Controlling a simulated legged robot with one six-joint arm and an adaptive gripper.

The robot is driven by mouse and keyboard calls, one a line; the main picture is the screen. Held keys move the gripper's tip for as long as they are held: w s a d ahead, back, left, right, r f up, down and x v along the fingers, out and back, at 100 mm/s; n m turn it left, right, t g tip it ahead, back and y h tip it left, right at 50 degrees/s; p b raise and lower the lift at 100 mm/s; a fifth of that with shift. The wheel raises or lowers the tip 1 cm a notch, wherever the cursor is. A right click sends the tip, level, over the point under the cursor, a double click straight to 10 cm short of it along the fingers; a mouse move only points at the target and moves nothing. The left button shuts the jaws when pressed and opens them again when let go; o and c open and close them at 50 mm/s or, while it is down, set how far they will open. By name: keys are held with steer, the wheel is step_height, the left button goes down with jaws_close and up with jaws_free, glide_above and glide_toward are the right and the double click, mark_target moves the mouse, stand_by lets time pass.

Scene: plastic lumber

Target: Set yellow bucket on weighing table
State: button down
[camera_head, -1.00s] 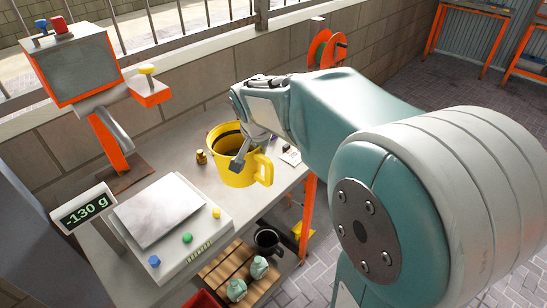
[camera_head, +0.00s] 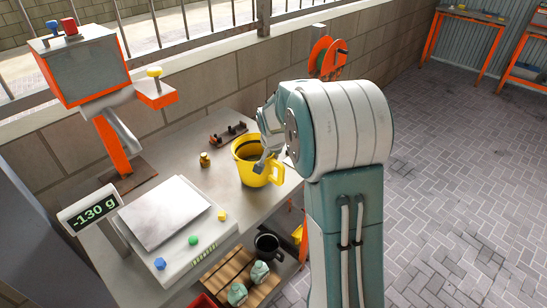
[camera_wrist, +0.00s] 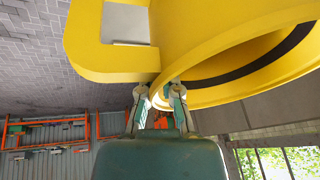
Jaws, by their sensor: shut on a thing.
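The yellow bucket (camera_head: 250,174) is upright at the right part of the grey table, its handle toward the front right. The head view does not show clearly whether its base touches the tabletop. My gripper (camera_head: 261,162) is at its rim beside the handle. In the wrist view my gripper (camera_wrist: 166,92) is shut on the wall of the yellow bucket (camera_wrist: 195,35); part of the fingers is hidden. The weighing scale (camera_head: 165,213) with a bare metal plate stands on the table's left part. Its display (camera_head: 90,207) reads -130 g.
A small brass weight (camera_head: 205,160) and a dark rack (camera_head: 229,134) stand between bucket and wall. An orange control box (camera_head: 80,72) rises at the back left. A black mug (camera_head: 267,245) and teal bottles (camera_head: 260,272) sit on a lower shelf. Bare tabletop separates scale and bucket.

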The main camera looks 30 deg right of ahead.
steer(key=shift+d+f, duration=0.6)
steer(key=c, duration=0.8)
jaws_free()
steer(key=shift+d, duration=0.1)
steer(key=shift+a+r, duration=0.1)
steer(key=shift+a, duration=0.35)
steer(key=v, duration=1.1)
steer(key=shift+s+d, duration=0.1)
steer(key=shift+d, duration=0.05)
steer(key=s+a+r+n+y, duration=0.1)
steer(key=s+a+r+n, duration=0.1)
steer(key=s+a+r, duration=0.3)
steer(key=s+a+r+n, duration=0.2)
steer(key=s+a, duration=0.1)
steer(key=s, duration=0.5)
steer(key=s+a+f+n, duration=0.1)
steer(key=s+a+n, duration=0.1)
steer(key=s, duration=0.5)
steer(key=s+a+f+n+t+y, duration=0.1)
steer(key=s+a+n, duration=0.2)
steer(key=s, duration=0.4)
steer(key=shift+s+n, duration=0.2)
steer(key=shift+n, duration=0.1)
